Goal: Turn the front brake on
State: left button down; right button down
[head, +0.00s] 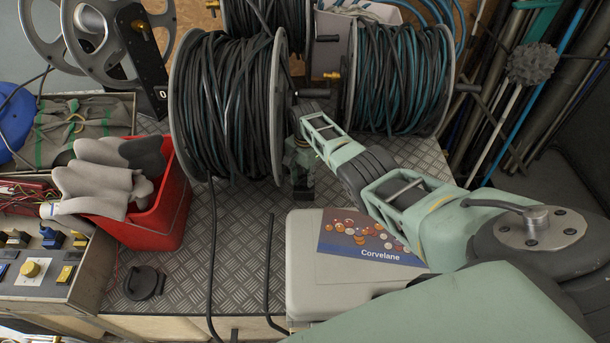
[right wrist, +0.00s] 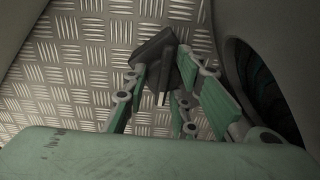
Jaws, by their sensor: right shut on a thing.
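My right gripper (head: 302,160) reaches down beside the right flange of the large front hose reel (head: 228,110), just above the tread-plate floor. In the right wrist view its green-padded fingers (right wrist: 178,90) are shut on a small dark grey piece, which looks like the front brake (right wrist: 153,47). The brake's lower dark end (head: 302,188) shows below the fingers in the head view. Its exact setting cannot be told, as the fingers and wrist hide part of it. My left gripper is not in view.
A second hose reel (head: 398,80) stands close to the right, with another behind. A grey case (head: 305,255) labelled Corvelane lies near my right arm. A red bin (head: 170,212) with gloves stands left. Loose black hose crosses the tread plate (head: 240,235).

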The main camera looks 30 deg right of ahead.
jog(key=shift+s+d+f, duration=0.1)
jog(key=shift+s+d, duration=0.1)
jog(key=shift+s, duration=0.05)
jog(key=c, duration=1.5)
grip_release()
jog(key=shift+s, duration=0.1)
jog(key=shift+c, duration=0.2)
jog(key=shift+w, duration=0.2)
jog(key=shift+a+r, duration=0.1)
jog(key=shift+r, duration=0.6)
notch_tip(320, 180, up, 11)
jog(key=shift+o, duration=0.4)
jog(key=shift+f, duration=0.1)
